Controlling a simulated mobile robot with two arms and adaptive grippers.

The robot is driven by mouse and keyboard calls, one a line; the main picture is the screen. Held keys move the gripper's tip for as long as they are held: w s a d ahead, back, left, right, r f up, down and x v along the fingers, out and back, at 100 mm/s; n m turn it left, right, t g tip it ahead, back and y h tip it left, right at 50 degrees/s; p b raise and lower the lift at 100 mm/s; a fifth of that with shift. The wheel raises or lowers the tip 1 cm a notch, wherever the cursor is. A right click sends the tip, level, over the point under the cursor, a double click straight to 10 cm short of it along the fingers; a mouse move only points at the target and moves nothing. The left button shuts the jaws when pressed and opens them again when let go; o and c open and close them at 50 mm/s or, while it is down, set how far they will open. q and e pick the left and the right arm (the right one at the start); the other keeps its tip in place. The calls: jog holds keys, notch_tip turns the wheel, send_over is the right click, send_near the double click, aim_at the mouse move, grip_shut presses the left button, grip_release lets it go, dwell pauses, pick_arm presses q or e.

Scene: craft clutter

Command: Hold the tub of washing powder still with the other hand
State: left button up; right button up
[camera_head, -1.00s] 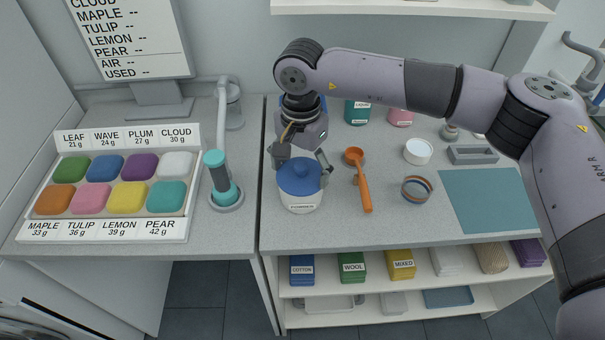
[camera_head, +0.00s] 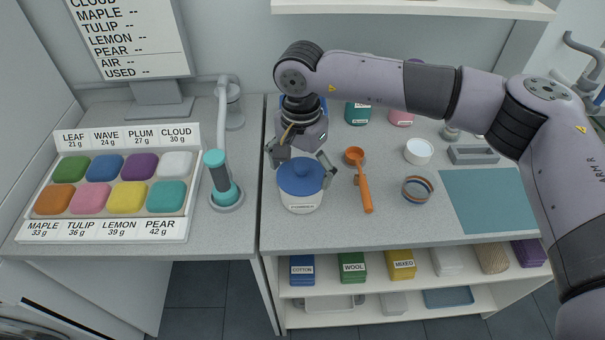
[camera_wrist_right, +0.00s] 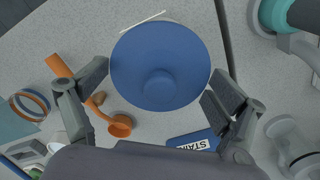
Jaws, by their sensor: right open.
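The tub's body is hidden under the lid there. My left gripper is in neither view.
An orange scoop (camera_head: 364,190) lies just right of the tub. A ringed band (camera_head: 417,189) and a white dish (camera_head: 418,151) are farther right, near a teal mat (camera_head: 487,199). A teal-handled device (camera_head: 222,185) stands to the left, beside the tray of coloured blocks (camera_head: 118,230).

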jog(key=shift+r, duration=0.1)
notch_tip(320, 180, up, 12)
dwell(0.5)
dwell(0.5)
